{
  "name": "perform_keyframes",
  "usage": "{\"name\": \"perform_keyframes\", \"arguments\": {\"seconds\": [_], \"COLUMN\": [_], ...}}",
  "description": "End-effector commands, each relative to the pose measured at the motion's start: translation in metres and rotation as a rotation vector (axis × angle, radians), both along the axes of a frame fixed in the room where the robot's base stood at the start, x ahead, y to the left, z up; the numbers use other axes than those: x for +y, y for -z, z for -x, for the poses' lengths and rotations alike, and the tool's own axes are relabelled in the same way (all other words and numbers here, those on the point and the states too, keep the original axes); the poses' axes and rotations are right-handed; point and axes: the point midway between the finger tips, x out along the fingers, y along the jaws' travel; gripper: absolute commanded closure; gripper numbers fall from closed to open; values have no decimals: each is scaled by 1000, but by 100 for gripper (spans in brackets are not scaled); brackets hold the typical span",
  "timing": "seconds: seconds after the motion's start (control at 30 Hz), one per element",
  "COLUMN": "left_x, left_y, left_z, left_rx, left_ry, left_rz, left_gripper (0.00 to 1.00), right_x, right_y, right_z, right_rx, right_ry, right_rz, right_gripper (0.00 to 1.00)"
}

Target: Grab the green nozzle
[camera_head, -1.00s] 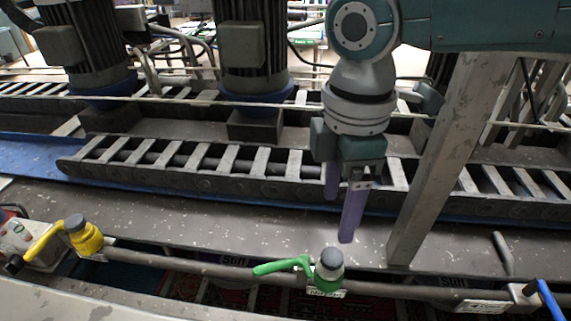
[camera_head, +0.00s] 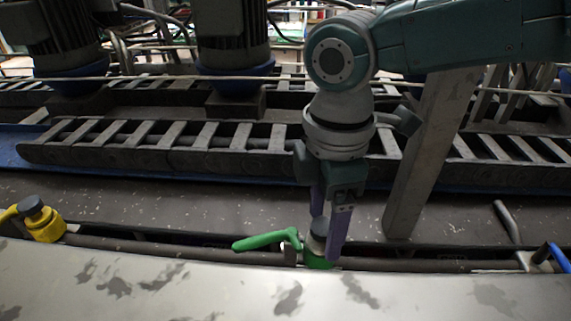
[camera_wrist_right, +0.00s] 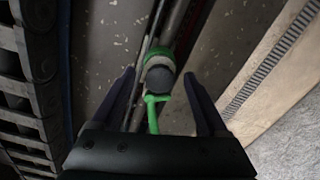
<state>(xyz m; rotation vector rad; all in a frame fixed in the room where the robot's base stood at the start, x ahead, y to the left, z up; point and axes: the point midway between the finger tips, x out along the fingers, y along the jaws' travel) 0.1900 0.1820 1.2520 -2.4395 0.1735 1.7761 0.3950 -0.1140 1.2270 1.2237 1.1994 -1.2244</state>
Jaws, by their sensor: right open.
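The green nozzle (camera_head: 268,241) is a green valve with a long lever and a grey cap, mounted on a dark pipe. In the head view its lever points left. My right gripper (camera_head: 325,238) is open and points down over the nozzle, with its purple fingers on either side of the grey cap. In the right wrist view the nozzle (camera_wrist_right: 158,78) lies between and just ahead of the open fingertips (camera_wrist_right: 160,80), and its lever runs toward the palm. I cannot tell whether a finger touches it. My left gripper is not in view.
A yellow nozzle (camera_head: 44,224) is at the left and a blue lever (camera_head: 558,256) at the far right. A slanted metal post (camera_head: 425,165) stands close to the right of my right gripper. A pale, stained panel (camera_head: 230,292) fills the near edge.

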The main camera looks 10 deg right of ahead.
Motion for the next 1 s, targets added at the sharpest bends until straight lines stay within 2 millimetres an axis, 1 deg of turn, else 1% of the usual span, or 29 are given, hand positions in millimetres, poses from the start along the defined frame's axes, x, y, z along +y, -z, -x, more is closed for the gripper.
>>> {"name": "perform_keyframes", "arguments": {"seconds": [0.03,0.07,0.7,1.0], "left_x": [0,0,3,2], "left_y": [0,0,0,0], "left_z": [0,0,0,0], "left_rx": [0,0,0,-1], "left_ry": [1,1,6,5], "left_rz": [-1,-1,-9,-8], "left_gripper": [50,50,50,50], "right_x": [0,0,0,0], "right_y": [0,0,0,0], "right_z": [0,0,0,0], "right_rx": [0,0,0,0], "right_ry": [0,0,0,0], "right_rz": [0,0,0,0], "right_gripper": [24,27,99,100]}}
